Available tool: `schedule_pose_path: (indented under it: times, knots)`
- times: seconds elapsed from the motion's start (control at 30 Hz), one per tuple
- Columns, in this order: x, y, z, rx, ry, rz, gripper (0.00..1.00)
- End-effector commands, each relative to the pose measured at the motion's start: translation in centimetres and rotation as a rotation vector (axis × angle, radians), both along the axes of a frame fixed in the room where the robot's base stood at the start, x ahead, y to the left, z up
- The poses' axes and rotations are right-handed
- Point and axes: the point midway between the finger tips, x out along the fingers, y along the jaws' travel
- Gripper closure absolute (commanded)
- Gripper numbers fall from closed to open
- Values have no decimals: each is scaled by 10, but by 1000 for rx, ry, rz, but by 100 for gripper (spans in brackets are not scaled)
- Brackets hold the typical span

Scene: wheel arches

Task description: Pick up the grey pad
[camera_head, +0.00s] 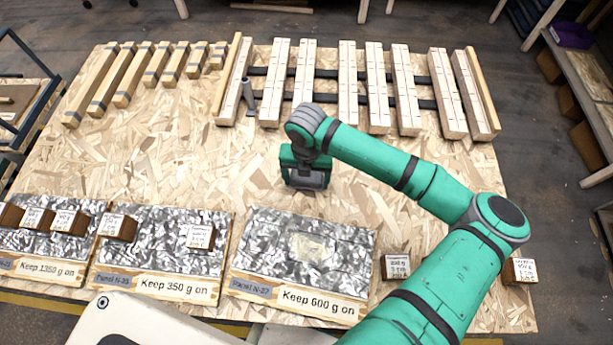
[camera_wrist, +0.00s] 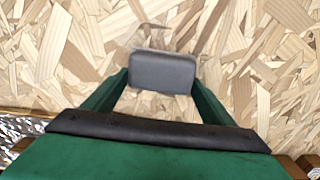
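The grey pad (camera_wrist: 163,74) is a small rounded block in the middle of the wrist view. My gripper (camera_wrist: 162,84) has one green finger against each side of it, with no clear gap, and looks shut on it. Bare chipboard shows around and below the pad. In the head view my gripper (camera_head: 305,183) points down over the middle of the board, with a grey edge showing at its lower end. How far the pad is above the board, if at all, I cannot tell.
The chipboard table (camera_head: 185,165) is clear around my gripper. Silver panels with labels, one reading "Keep 600 g on" (camera_head: 320,303), lie along the near edge. Several small labelled blocks (camera_head: 200,237) stand there. Wooden bars (camera_head: 347,85) and a grey upright peg (camera_head: 249,95) are at the back.

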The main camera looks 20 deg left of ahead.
Motion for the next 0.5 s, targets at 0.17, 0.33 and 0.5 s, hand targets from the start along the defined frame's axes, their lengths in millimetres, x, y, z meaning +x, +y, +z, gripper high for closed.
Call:
schedule_pose_path:
  times: [0.17,0.33,0.5]
  knots:
    - [0,0,0,0,0,0,45]
    - [0,0,1,0,0,0,45]
    - [1,0,10,0,-1,0,45]
